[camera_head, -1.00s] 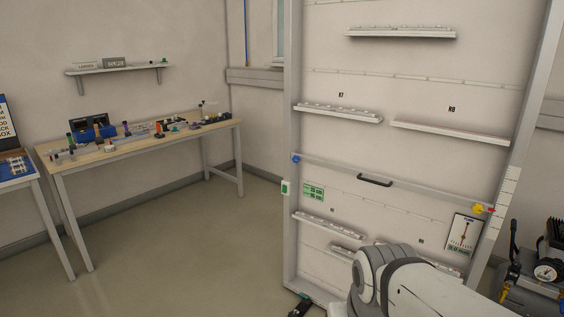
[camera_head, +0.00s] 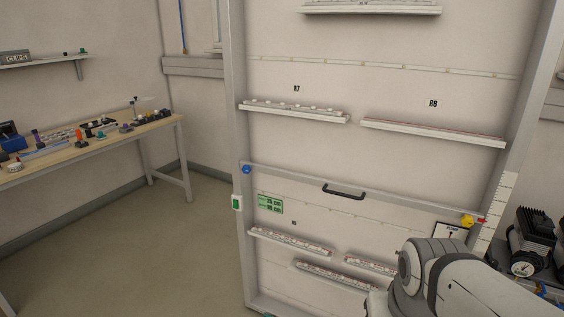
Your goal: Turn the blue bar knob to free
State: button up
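The blue knob (camera_head: 247,169) is small and sits on the left upright of the tall panel frame, at the left end of the grey horizontal bar (camera_head: 300,181). The way it is turned is too small to tell. A black handle (camera_head: 344,191) is on the bar's middle, and a yellow knob (camera_head: 467,221) is at its right end. My arm shows at the lower right, apart from the blue knob in the picture. My gripper is not in view.
A green-and-white box (camera_head: 237,202) is on the left upright below the blue knob, beside a green display (camera_head: 269,205). White ledges (camera_head: 290,110) stick out from the panel. A wooden workbench (camera_head: 120,139) stands at the left. The floor (camera_head: 170,250) before it is clear.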

aim_at(246, 169)
jog(key=z, duration=0.05)
jog(key=i, duration=1.05)
jog(key=u, duration=0.5)
